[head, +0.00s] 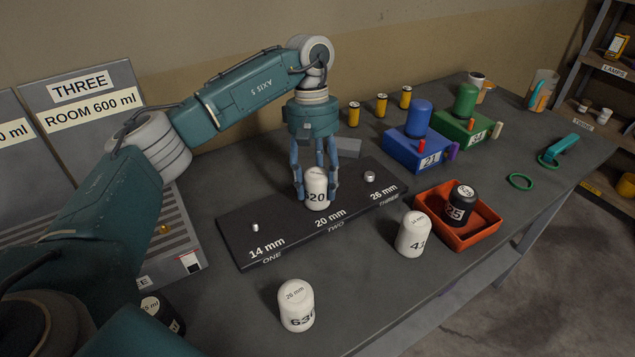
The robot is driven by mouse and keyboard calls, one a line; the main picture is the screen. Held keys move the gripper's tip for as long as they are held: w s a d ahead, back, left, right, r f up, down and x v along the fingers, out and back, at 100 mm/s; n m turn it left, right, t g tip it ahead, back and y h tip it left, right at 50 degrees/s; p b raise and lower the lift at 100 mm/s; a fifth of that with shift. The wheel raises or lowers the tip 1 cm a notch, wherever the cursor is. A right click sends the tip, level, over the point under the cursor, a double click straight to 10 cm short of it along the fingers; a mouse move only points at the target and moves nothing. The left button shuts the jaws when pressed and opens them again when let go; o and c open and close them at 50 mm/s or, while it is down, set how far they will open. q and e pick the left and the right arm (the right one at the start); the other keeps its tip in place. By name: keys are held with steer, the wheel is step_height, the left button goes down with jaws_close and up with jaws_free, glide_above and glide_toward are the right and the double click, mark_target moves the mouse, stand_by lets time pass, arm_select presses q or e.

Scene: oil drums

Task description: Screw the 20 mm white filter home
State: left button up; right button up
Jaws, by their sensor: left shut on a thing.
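A white filter (317,192) marked 20 stands upright at the middle place of the dark plate (238,235), above the label 20 mm TWO. My left gripper (316,186) comes down from above with its fingers shut around this filter. The filter hides the stud at the middle place, and I cannot tell how far down it sits. The 14 mm stud (255,227) on the left and the 26 mm stud (370,176) on the right are bare. My right gripper is not in view.
White filters stand in front of the plate, one marked 26 mm (296,308) and one marked 41 (413,236). A black filter (460,203) sits in an orange tray (486,227). Blue (411,150) and green (466,128) blocks stand behind.

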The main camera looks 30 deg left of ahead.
arm_select(q)
steer(key=shift+w+m, duration=0.1)
steer(key=shift+m, duration=1)
steer(key=shift+m+y, duration=0.3)
steer(key=shift+m, duration=0.3)
steer(key=shift+c, duration=1.4)
steer(key=o, duration=1.8)
steer(key=v, duration=1.2)
steer(key=shift+w, duration=0.15)
steer(key=shift+f, duration=0.1)
